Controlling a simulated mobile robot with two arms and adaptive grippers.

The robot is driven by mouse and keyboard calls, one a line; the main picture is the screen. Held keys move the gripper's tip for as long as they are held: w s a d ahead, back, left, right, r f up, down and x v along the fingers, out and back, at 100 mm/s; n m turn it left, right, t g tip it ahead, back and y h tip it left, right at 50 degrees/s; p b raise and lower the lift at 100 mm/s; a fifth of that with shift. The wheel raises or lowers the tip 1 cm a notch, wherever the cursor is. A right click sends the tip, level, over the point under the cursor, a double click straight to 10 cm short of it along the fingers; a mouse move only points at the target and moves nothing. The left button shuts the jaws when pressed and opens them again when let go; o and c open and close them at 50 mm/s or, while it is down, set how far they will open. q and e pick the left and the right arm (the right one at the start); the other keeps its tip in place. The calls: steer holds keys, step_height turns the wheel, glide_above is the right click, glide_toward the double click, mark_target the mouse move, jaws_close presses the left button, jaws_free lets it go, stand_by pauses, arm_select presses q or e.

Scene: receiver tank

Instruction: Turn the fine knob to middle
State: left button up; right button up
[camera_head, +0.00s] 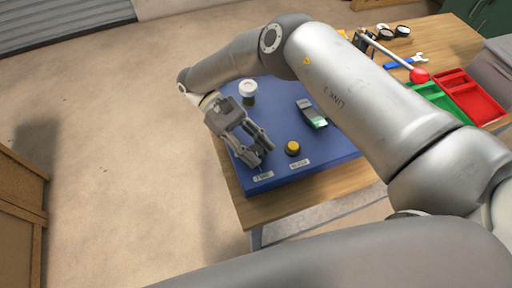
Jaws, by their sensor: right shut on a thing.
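My right gripper (259,157) reaches down to the front left corner of the blue panel (270,123). Its fingers are shut around the fine knob, which they hide almost entirely, so its pointing direction cannot be told. A small white label (263,176) lies just in front of the fingertips; its print is too small to read surely. A second knob, yellow with a dark base (293,148), stands to the right behind another white label (299,164), apart from the gripper. My left gripper is not in view.
On the panel are a white round cap (248,88) and a grey-green switch-like part (312,113). The wooden table (235,192) also holds a red-balled lever (419,76), a blue wrench (404,61), a red tray (470,96) and a green tray (431,92). My right arm covers the middle.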

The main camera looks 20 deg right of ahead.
steer(key=shift+s+f+n+h, duration=0.1)
steer(key=shift+f+n+h, duration=0.05)
steer(key=shift+n+h, duration=0.4)
steer(key=o, duration=1)
steer(key=shift+o, duration=0.2)
steer(key=shift+m+g+y, duration=0.4)
steer(key=shift+m+y, duration=0.55)
steer(key=shift+m, duration=0.1)
steer(key=shift+m+y, duration=0.5)
steer(key=shift+y, duration=0.2)
steer(key=m+g+y+p, duration=0.1)
steer(key=m+y, duration=0.2)
steer(key=shift+r, duration=0.2)
steer(key=shift+m+y+p, duration=0.5)
steer(key=shift+m+y, duration=0.3)
steer(key=shift+y, duration=0.3)
